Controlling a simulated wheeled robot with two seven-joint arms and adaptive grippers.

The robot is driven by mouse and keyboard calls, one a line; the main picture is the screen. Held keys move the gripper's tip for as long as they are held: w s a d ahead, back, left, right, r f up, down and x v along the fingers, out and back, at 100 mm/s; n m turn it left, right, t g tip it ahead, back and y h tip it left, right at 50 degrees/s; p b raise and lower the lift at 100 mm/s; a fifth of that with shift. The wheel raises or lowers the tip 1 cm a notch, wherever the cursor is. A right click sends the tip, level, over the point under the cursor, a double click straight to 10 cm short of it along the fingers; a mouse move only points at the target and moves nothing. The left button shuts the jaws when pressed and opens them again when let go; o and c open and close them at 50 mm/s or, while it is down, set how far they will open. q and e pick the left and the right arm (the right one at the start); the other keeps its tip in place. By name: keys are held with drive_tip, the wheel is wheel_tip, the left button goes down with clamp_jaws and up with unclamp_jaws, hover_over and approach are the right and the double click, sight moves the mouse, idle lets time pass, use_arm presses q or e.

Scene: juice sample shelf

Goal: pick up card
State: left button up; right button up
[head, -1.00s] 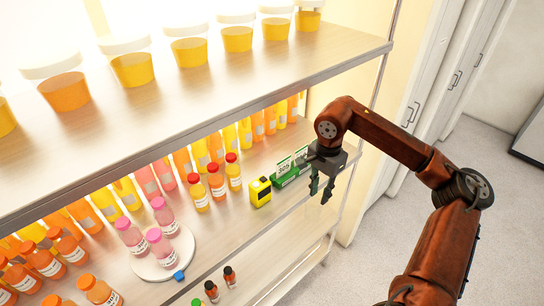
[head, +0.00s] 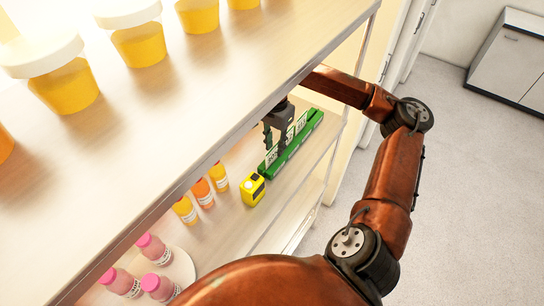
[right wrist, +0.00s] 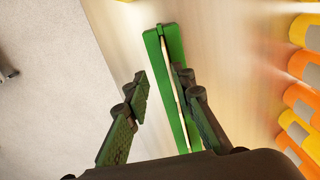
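Small white-and-green cards (head: 290,134) stand upright in a long green holder (head: 292,152) on the lower shelf. My right gripper (head: 276,144) is over the holder at its near-left part, pointing down, with its fingers apart. In the right wrist view, the green holder (right wrist: 174,45) runs between the two fingers of my right gripper (right wrist: 163,84). A thin cream card edge (right wrist: 174,85) shows end-on along it. The fingers stand either side of that edge with gaps, and nothing is gripped. My left gripper is out of view.
A yellow box-like item (head: 253,190) sits just left of the holder. Small orange and yellow bottles (head: 203,192) and pink-capped bottles (head: 151,248) stand farther left. The upper shelf (head: 220,90) with tubs hangs close above my right forearm. Open floor (head: 470,170) lies to the right.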

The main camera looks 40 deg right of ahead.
sight(272, 153)
drive_tip(key=w+f, duration=0.1)
drive_tip(key=f+p, duration=0.1)
drive_tip(key=f, duration=0.1)
drive_tip(key=shift+w, duration=0.35)
drive_tip(key=shift+s+f+p, duration=0.15)
drive_tip(key=shift+s+f, duration=0.05)
drive_tip(key=shift+f, duration=0.3)
drive_tip(key=shift+s+f+p, duration=0.15)
drive_tip(key=shift+f, duration=0.3)
drive_tip(key=shift+w+f, duration=0.1)
drive_tip(key=shift+w, duration=0.2)
drive_tip(key=shift+c, duration=1.7)
drive_tip(key=shift+s, duration=0.2)
clamp_jaws()
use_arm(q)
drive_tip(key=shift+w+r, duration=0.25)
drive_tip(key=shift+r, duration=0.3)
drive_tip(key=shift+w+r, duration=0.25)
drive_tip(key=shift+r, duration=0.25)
use_arm(e)
drive_tip(key=shift+w, duration=0.1)
